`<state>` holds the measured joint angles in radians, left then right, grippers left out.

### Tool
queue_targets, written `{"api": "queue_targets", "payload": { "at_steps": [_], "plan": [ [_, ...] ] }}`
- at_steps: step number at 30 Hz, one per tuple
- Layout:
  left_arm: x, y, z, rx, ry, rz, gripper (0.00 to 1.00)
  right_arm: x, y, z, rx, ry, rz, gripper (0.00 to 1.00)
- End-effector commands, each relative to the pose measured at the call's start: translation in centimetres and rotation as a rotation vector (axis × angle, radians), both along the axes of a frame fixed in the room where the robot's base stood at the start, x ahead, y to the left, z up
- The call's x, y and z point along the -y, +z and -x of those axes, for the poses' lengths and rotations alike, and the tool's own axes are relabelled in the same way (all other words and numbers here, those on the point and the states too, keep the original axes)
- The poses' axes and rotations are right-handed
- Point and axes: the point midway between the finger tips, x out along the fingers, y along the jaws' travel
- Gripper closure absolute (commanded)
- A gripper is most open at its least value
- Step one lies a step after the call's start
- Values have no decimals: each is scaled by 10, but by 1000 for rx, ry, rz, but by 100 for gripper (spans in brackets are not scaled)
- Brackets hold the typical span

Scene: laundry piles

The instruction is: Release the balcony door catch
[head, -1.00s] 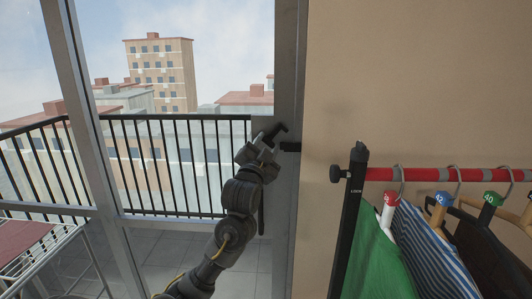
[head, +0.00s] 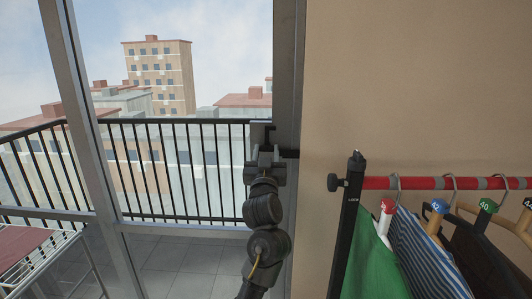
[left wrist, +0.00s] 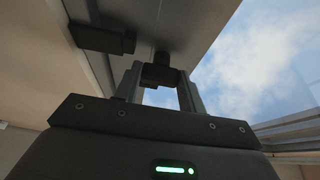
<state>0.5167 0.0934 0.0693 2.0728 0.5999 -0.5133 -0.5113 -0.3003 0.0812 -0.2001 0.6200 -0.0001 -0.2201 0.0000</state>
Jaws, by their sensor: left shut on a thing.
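The balcony door is glass in a grey metal frame (head: 287,60). Its small dark catch (head: 262,127) is on the frame near the door's right edge. My left gripper (head: 264,150) is upright just below the catch and is shut on it. In the left wrist view, the dark catch (left wrist: 158,75) sits between the two fingers (left wrist: 160,92) of my left gripper. The fingers hide part of the catch. A dark block (head: 290,153) is on the frame just right of the gripper, and it also shows in the left wrist view (left wrist: 100,38). My right gripper is out of view.
A clothes rail (head: 440,183) with a black post (head: 347,230) and several hung garments, one green (head: 367,262), stands at the right by the beige wall (head: 420,80). A drying rack (head: 30,255) is at lower left. A balcony railing (head: 180,121) is beyond the glass.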

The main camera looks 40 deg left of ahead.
Motion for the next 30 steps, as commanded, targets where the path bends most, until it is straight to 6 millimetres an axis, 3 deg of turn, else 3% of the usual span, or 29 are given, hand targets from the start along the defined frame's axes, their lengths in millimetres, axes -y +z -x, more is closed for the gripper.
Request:
{"api": "queue_targets", "payload": {
  "at_steps": [16, 17, 21, 30],
  "plan": [
    [0, 1, 0, 18, -1, 21, 83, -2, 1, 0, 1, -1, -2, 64],
    [0, 1, 0, 18, -1, 21, 59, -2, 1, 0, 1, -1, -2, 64],
    [0, 1, 0, 18, 0, 20, 40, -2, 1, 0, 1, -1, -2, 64],
    [1, 0, 1, 17, 0, 20, 38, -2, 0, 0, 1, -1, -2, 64]
  ]
}}
